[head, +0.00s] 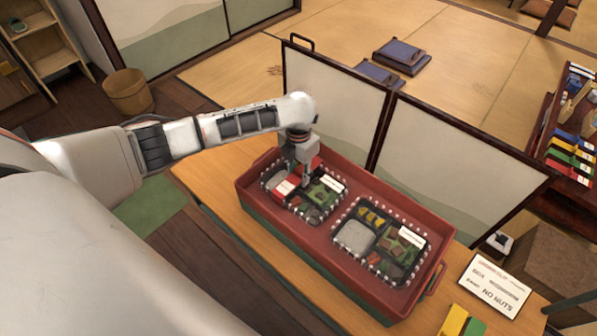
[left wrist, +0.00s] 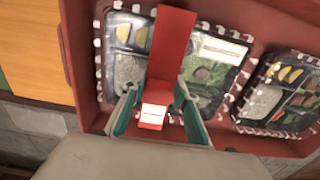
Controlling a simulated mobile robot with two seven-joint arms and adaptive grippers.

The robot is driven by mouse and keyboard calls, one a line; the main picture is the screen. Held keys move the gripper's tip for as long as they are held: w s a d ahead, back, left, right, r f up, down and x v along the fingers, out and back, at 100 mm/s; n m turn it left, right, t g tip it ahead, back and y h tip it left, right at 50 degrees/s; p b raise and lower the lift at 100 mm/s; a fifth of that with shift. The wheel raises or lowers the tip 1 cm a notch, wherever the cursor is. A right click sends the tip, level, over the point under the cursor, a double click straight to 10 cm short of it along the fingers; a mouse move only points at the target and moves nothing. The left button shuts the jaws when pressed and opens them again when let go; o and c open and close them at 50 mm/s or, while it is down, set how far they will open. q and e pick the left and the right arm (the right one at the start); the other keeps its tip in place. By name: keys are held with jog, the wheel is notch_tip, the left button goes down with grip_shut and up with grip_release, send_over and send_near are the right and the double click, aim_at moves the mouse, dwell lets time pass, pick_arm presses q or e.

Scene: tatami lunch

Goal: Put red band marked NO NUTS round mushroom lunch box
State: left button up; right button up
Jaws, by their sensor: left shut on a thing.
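My left gripper (head: 303,176) is over the left-hand lunch box (head: 318,213) in the red tray. It is shut on a red band (head: 285,188). In the left wrist view the band (left wrist: 172,42) lies across the middle of that box (left wrist: 125,72), its white label (left wrist: 153,114) between the fingers (left wrist: 158,118). I cannot tell if the band touches the box or goes under it. A second lunch box (head: 354,235) sits to the right in the tray. Both have clear lids and white labels too small to read, so which is the mushroom one is unclear. My right gripper is out of view.
The red tray (head: 262,222) has raised walls and stands on a wooden table (head: 225,208). A folding screen (head: 447,150) stands close behind it. A NO NUTS card (head: 495,283) lies at the right, near a yellow band (head: 452,320) and a green band (head: 474,327).

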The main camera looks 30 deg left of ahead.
pick_arm(q)
jog(key=shift+f, duration=0.35)
jog(key=shift+s+f, duration=0.4)
jog(key=shift+f, duration=0.3)
dwell(0.9)
jog(key=o, duration=0.8)
jog(key=shift+f, duration=0.1)
jog(key=shift+o, duration=0.2)
jog(key=shift+f, duration=0.15)
jog(key=shift+w+r, duration=0.1)
jog(key=shift+r, duration=0.1)
jog(key=o, duration=0.9)
jog(key=shift+r, duration=0.1)
jog(key=shift+w+r, duration=0.15)
jog(key=shift+r, duration=0.1)
